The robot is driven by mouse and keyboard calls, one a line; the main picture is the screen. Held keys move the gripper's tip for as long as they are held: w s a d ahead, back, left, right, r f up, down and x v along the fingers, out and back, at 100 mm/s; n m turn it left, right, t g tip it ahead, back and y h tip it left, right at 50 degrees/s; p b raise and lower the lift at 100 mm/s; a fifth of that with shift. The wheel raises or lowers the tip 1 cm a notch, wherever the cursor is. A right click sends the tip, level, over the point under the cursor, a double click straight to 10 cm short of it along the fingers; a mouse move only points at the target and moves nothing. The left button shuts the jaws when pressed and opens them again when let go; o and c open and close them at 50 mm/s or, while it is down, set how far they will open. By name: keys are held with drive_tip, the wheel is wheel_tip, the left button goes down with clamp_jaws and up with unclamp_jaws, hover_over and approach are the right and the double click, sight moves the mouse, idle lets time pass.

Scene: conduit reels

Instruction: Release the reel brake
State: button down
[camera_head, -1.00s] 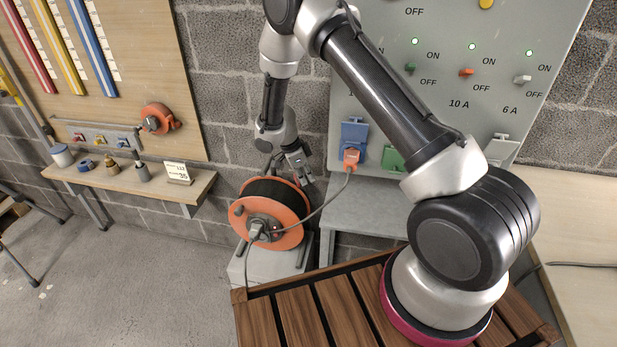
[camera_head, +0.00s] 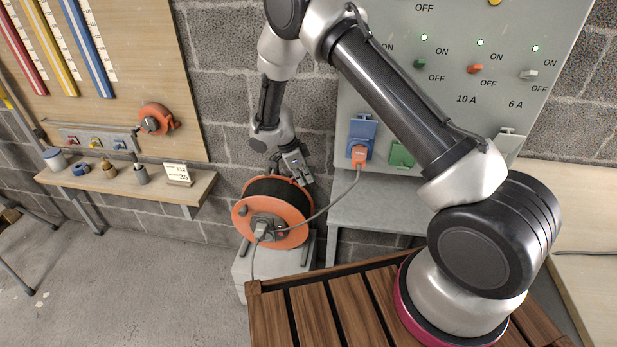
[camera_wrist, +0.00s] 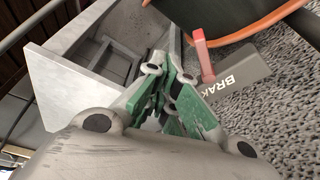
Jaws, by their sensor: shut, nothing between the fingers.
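The orange cable reel (camera_head: 296,233) with dark windings stands on a grey block in the head view, and its orange rim (camera_wrist: 240,22) shows at the top right of the wrist view. A red brake lever (camera_wrist: 203,57) stands below that rim, beside a dark plate lettered "BRAK" (camera_wrist: 238,78), its last letter cut off or hidden. I cannot make out the lever in the head view. My gripper (camera_wrist: 168,82) is shut and empty, to the left of the lever and apart from it. In the head view my gripper (camera_head: 298,167) is at the reel's upper right.
A grey cable runs from the reel to an orange plug (camera_head: 359,155) in the blue socket on the wall panel (camera_head: 395,115). A grey bench (camera_head: 375,205) stands right of the reel. A wooden shelf (camera_head: 125,185) with small items is at left.

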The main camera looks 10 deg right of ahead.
drive_tip(key=shift+d, duration=0.1)
drive_tip(key=shift+w+d, duration=0.45)
drive_tip(key=shift+d, duration=0.15)
